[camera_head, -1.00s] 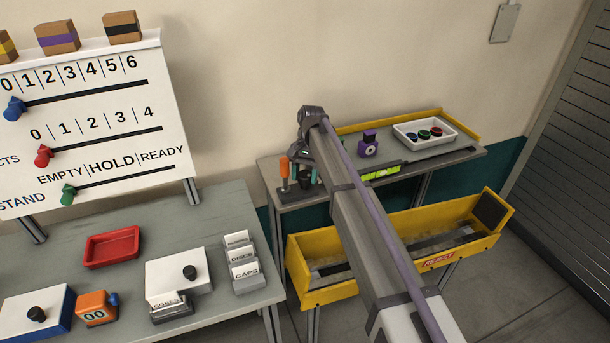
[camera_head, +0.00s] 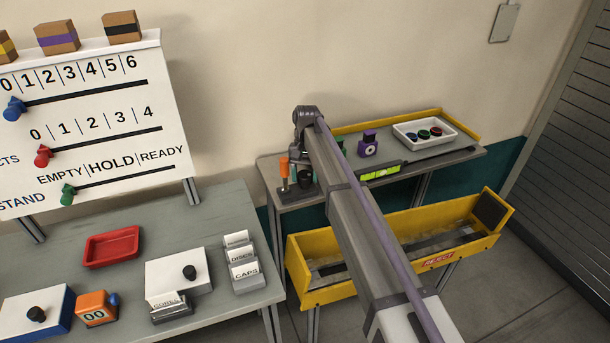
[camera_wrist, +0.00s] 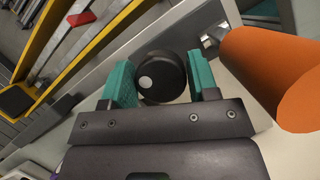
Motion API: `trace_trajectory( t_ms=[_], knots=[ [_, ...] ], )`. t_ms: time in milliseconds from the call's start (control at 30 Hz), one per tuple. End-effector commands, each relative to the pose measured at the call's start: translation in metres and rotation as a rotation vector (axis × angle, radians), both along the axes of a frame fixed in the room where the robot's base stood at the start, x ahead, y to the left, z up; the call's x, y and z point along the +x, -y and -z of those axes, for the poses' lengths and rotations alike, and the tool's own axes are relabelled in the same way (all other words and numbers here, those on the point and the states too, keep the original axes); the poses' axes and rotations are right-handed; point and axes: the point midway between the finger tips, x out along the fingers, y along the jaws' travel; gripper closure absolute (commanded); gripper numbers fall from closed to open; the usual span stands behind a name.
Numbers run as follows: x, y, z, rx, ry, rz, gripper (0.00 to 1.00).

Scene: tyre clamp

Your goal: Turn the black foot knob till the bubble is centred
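The black foot knob (camera_wrist: 163,78), with a pale dot on its face, sits between the two teal fingers of my gripper (camera_wrist: 163,80) in the wrist view. One finger is on each side, very close to the knob; I cannot tell whether they press on it. In the head view my gripper is at the left end of the back bench, mostly hidden by my arm. The level (camera_head: 380,172), a dark bar with a lime-green vial, lies along that bench's front, right of my arm. The bubble is too small to place.
An orange upright handle (camera_head: 284,168) stands close beside my gripper; it also looms at the right of the wrist view (camera_wrist: 275,80). A purple device (camera_head: 368,144) and a white tray (camera_head: 424,133) with coloured rings sit farther right. A yellow reject bin (camera_head: 320,293) stands in front.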

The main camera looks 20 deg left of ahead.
Motion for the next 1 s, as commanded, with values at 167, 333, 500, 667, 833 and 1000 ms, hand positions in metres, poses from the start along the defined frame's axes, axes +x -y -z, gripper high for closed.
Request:
trace_trajectory(
  t_ms=[167,333,500,667,833,1000],
  knots=[
    [0.0,0.0001,0.0,0.0,0.0,0.0,0.28],
    [-0.0001,-0.0001,0.0,0.0,0.0,0.0,0.25],
    [-0.0001,0.0001,0.0,0.0,0.0,0.024,0.25],
    [-0.0009,0.0007,-0.0001,0.001,-0.001,0.212,0.25],
    [-0.0022,0.0013,-0.0001,0.003,-0.002,0.6,0.25],
    [-0.003,0.001,-0.0001,0.004,-0.001,1.026,0.25]
  ],
)
